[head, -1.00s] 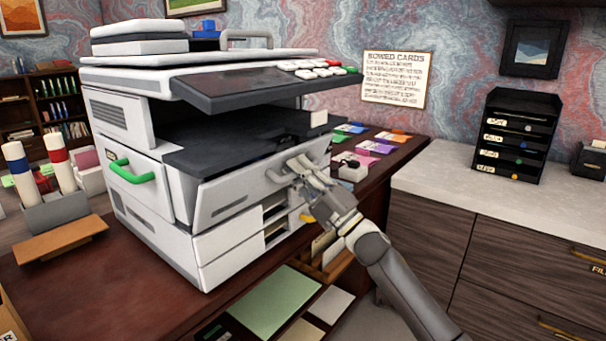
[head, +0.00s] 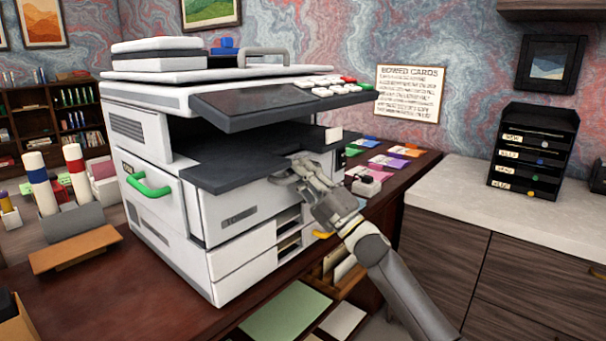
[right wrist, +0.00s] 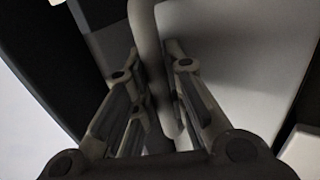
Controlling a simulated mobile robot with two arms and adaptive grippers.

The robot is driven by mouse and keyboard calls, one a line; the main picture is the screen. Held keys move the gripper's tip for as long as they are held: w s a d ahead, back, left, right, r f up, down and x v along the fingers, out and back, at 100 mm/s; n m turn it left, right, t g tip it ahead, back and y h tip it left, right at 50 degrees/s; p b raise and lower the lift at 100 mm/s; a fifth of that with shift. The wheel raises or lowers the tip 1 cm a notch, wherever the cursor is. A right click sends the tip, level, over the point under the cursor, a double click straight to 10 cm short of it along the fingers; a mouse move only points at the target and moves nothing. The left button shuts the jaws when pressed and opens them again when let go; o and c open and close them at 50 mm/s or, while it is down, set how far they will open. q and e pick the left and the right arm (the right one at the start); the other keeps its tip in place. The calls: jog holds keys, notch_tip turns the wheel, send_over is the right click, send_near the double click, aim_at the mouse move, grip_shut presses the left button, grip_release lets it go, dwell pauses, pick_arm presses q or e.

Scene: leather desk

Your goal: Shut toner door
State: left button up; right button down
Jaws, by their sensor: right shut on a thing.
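The white printer (head: 150,95) stands on the dark wooden desk. Its toner door looks to be the white front panel (head: 225,205) below the dark shelf (head: 240,160). The panel now stands about upright and looks flush or nearly flush with the body; any small gap is hidden under the shelf. My right gripper (head: 300,168) is shut on the panel's handle, at the upper right of the panel. In the right wrist view the curved grey handle (right wrist: 148,50) runs between the two fingers (right wrist: 158,95). My left gripper is out of view.
A side panel with a green handle (head: 149,187) is on the printer's left face. Open slots and a yellow tab (head: 323,234) lie below my right gripper. Coloured cards (head: 387,161) lie to the right. A holder with capped tubes (head: 75,222) stands at the left.

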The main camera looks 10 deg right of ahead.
jog(key=c, duration=1.5)
grip_release()
jog(key=shift+s, duration=0.1)
jog(key=shift+o, duration=0.2)
jog(key=shift+f, duration=0.15)
jog(key=v, duration=1.1)
jog(key=shift+s+d, duration=0.3)
jog(key=shift+s, duration=0.05)
jog(key=shift+f, duration=0.15)
